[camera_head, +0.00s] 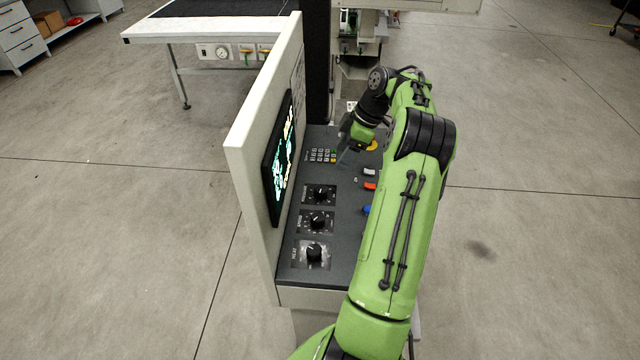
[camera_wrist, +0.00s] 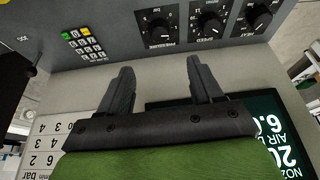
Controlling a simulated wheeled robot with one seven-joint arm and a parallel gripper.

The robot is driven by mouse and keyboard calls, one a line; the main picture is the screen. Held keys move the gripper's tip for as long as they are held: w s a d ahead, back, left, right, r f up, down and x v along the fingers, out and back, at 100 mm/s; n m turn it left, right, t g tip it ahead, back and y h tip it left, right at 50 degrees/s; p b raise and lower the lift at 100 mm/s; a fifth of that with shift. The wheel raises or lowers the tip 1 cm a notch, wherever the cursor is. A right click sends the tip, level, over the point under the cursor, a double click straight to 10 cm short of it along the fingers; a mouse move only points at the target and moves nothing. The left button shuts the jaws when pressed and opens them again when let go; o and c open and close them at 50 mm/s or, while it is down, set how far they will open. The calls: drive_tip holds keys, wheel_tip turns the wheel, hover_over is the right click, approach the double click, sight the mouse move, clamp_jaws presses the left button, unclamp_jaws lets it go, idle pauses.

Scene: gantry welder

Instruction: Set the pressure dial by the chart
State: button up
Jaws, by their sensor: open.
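The pressure dial (camera_wrist: 158,28) is a black knob with a white pointer line and a printed scale, at the top middle of the wrist view. In the head view it is the farthest (camera_head: 319,194) of three knobs on the dark sloping panel. The white chart (camera_wrist: 52,146) shows at the lower left of the wrist view, upside down and partly cut off, with numbers and "bar". My gripper (camera_wrist: 160,70) is open and empty, its two fingers apart just short of the pressure dial. In the head view my gripper (camera_head: 347,148) hangs near the keypad.
The speed dial (camera_head: 317,221) and heat dial (camera_head: 314,253) line up beside the pressure dial. A keypad (camera_head: 322,156), a red switch (camera_head: 370,186) and a lit screen (camera_head: 283,155) are close by. The upright panel wall (camera_head: 258,130) borders the console. Open floor lies left.

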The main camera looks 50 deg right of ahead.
sight(321, 188)
drive_tip(key=b+x, duration=0.1)
drive_tip(key=x, duration=1.3)
drive_tip(key=shift+w, duration=0.1)
drive_tip(key=c, duration=1.1)
drive_tip(key=shift+o, duration=0.2)
